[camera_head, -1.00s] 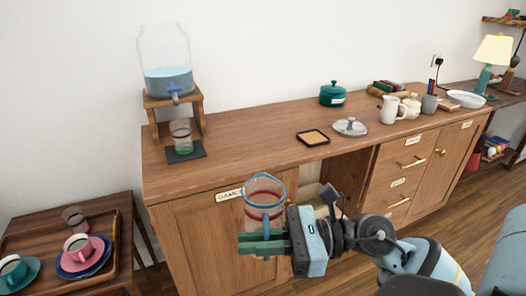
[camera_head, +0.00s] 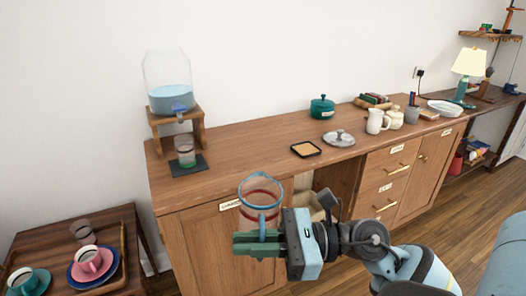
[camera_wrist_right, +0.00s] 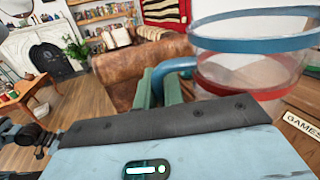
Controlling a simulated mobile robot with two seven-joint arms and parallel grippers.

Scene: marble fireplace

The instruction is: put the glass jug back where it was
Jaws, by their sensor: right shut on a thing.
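The glass jug (camera_head: 261,194) is clear with a blue rim, a blue handle and a red band. It is upright in the air in front of the wooden sideboard (camera_head: 240,150). My right gripper (camera_head: 258,243) is shut on the jug's handle. In the right wrist view the green fingers (camera_wrist_right: 158,90) close on the blue handle, and the jug (camera_wrist_right: 250,65) fills the upper right. The jug's base is partly hidden behind the fingers in the head view. My left gripper is not in view.
On the sideboard stand a water dispenser (camera_head: 169,85) on a wooden stand, a glass (camera_head: 185,150) on a dark mat (camera_head: 188,168), a cork-coloured coaster (camera_head: 305,149), a metal lid (camera_head: 339,138) and a green pot (camera_head: 321,107). The front middle top is bare. A tray (camera_head: 122,238) with cups is lower left.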

